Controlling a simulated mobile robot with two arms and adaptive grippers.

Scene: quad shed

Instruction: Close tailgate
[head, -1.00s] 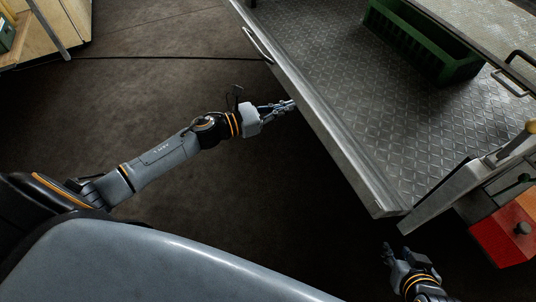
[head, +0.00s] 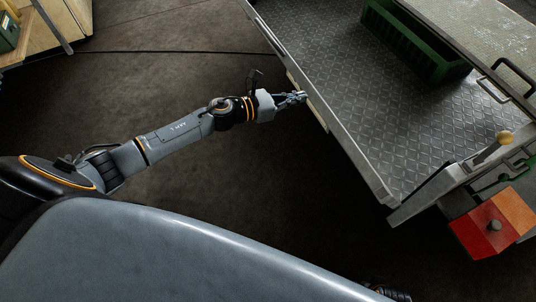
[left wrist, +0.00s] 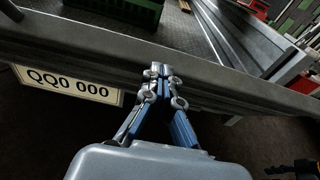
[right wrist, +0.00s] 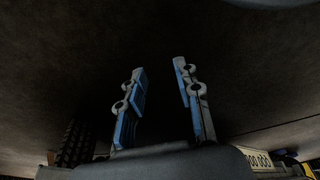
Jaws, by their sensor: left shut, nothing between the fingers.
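The grey metal tailgate (head: 352,150) runs along the near left edge of the trailer bed and looks upright or nearly so, though its exact tilt is hard to tell. My left gripper (head: 300,96) is shut and empty, with its fingertips at the tailgate's outer side. In the left wrist view the closed fingertips (left wrist: 162,72) overlap the tailgate (left wrist: 230,84), right of the number plate (left wrist: 68,83); contact is not certain. My right gripper (right wrist: 160,65) is open and empty in its wrist view, facing dark floor. In the head view only a bit of the right arm shows at the bottom edge.
The chequer-plate bed (head: 390,110) holds a green crate (head: 415,45). A wooden cabinet (head: 50,30) is at top left. The dark floor left of the trailer is clear.

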